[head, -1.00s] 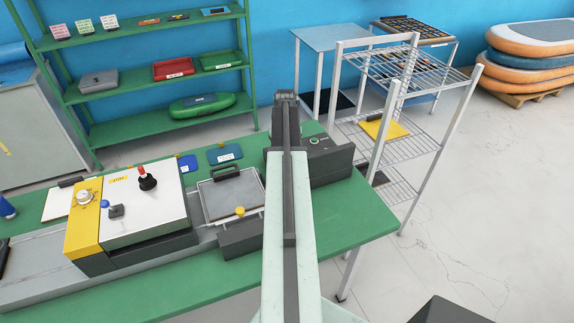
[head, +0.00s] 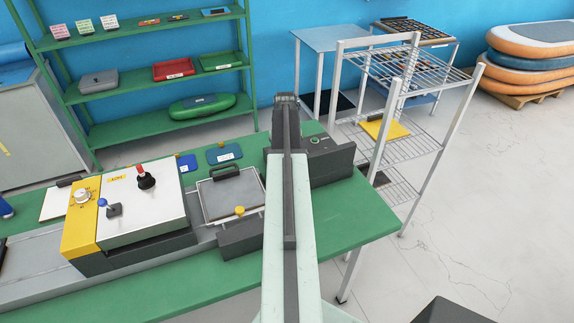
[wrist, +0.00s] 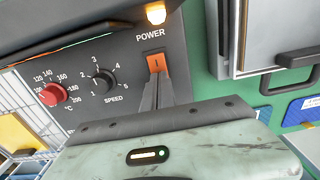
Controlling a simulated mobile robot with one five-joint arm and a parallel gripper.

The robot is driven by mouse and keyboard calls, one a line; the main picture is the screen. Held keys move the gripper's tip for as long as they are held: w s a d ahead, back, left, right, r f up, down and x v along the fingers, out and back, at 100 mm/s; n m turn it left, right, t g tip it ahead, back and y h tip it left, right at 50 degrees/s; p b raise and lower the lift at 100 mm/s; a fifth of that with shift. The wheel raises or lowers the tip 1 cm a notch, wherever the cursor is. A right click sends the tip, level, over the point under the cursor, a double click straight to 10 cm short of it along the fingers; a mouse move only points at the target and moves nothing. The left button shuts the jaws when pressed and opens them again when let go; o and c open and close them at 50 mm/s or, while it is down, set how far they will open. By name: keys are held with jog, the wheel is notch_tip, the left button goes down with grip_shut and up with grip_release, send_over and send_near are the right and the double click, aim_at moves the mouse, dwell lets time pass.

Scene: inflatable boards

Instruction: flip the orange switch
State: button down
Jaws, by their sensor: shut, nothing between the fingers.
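The orange switch (wrist: 156,63) is a small rocker with a mark on its face. It sits below the word POWER on a dark panel (wrist: 120,72) in the wrist view. My gripper (wrist: 157,78) is shut and empty. Its fingertips are at the lower edge of the switch and overlap it in the picture; I cannot tell whether they touch it. An orange lamp (wrist: 155,13) above the label looks lit. In the head view my arm reaches over the green table, and the gripper and switch are hidden.
The panel also has a red knob (wrist: 53,95) and a black SPEED knob (wrist: 103,81). On the green table (head: 350,217) stand a machine with a yellow panel (head: 79,225) and a grey plate with a handle (head: 231,196). A wire rack (head: 420,70) stands at right.

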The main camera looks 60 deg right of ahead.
notch_tip(320, 180, up, 7)
jog(key=p, duration=0.7)
dwell(0.4)
